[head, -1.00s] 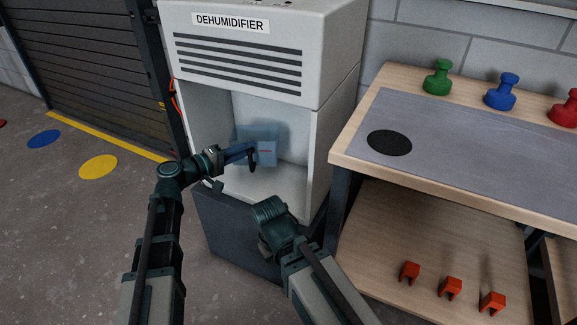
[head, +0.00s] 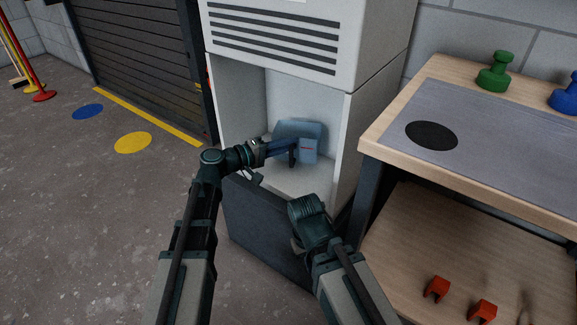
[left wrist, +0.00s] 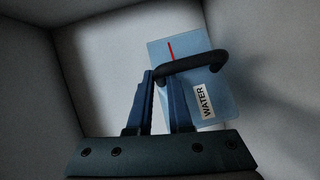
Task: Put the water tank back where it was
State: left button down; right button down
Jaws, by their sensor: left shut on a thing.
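The water tank (head: 309,152) is a translucent blue box with a red line, inside the open bay of the dehumidifier (head: 278,60). In the left wrist view the tank (left wrist: 186,58) shows its WATER label and a dark curved handle (left wrist: 190,64). My left gripper (head: 288,147) reaches into the bay and is shut on the tank's handle; its fingers also show in the left wrist view (left wrist: 164,95). The head view does not show clearly whether the tank's base touches the bay floor. My right arm shows at the lower middle, in front of the dark base; its jaws are hard to make out.
A workbench (head: 490,180) stands close on the right, with a black disc (head: 431,136), a green knob (head: 494,72) and a blue knob (head: 566,92). Orange blocks (head: 437,289) lie on its lower shelf.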

aim_at(300, 152)
pick_arm(q)
jog(key=shift+f+b, duration=1.9)
jog(key=shift+f, duration=0.35)
jog(key=shift+r, duration=0.1)
jog(key=c, duration=0.8)
grip_release()
jog(key=shift+c, duration=0.2)
jog(key=shift+s+a, duration=0.1)
jog(key=shift+a, duration=0.05)
jog(key=p+v, duration=0.1)
jog(key=v, duration=1)
jog(key=shift+s+a, duration=0.2)
jog(key=shift+a, duration=0.05)
jog(key=shift+r, duration=0.15)
